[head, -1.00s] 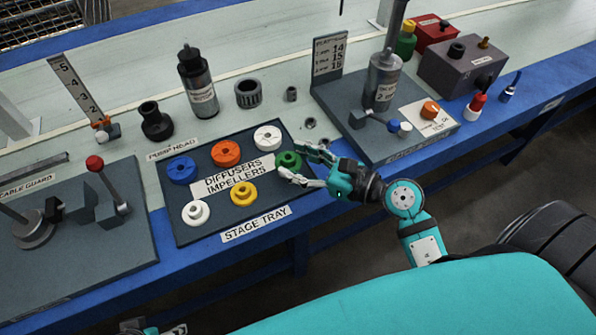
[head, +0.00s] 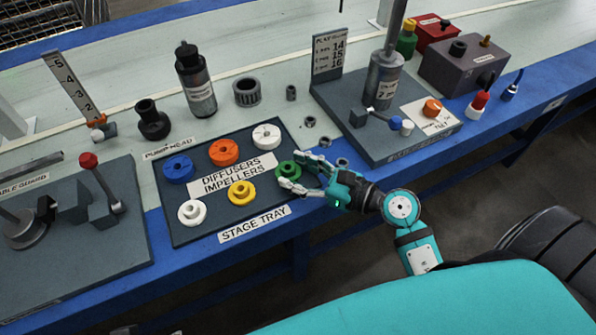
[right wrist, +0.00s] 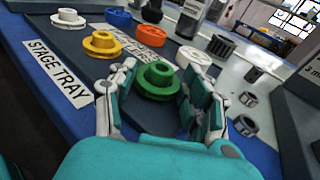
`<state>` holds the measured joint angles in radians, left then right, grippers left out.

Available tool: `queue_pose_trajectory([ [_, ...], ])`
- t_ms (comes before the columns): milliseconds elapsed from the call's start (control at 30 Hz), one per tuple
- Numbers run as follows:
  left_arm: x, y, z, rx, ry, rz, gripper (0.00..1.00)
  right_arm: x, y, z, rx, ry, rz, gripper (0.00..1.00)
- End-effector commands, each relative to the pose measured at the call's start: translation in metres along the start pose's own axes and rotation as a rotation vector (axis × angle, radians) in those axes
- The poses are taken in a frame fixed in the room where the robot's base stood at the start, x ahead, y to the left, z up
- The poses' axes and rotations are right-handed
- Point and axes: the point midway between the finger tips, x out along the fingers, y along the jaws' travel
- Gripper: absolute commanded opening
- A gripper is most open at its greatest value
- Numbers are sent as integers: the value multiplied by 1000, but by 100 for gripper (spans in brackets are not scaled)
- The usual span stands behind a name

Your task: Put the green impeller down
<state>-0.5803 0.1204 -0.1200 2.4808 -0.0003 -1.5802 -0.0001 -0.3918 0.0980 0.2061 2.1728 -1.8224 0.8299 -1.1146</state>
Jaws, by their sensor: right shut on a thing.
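The green impeller (head: 288,170) is a ring with a raised hub at the right end of the dark stage tray (head: 185,231). My right gripper (head: 294,170) reaches in from the right, with one finger on each side of the impeller. The right wrist view shows the green impeller (right wrist: 157,80) between the fingers (right wrist: 155,90), hub up and roughly level. My right gripper is shut on it. The impeller is at or just above the tray surface; I cannot tell if it touches. My left gripper is not in view.
White (head: 192,212), yellow (head: 241,193), blue (head: 179,169), orange (head: 224,152) and another white ring (head: 266,136) sit on the tray. Small metal rings (head: 325,143) lie right of it. A grey platform (head: 360,140) with a cylinder stands further right.

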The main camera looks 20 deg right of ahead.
Motion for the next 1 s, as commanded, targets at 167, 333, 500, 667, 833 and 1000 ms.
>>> queue_pose_trajectory([
  [167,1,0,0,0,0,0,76,0,2,-8,10,15,5,64],
  [333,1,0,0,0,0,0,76,0,2,-10,12,18,6,73],
  [500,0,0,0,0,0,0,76,0,3,-9,13,19,8,73],
  [667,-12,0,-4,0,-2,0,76,-2,3,9,15,16,7,73],
  [833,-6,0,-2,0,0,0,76,-39,2,3,10,21,6,73],
  [1000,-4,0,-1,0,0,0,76,-77,2,4,10,17,4,73],
])
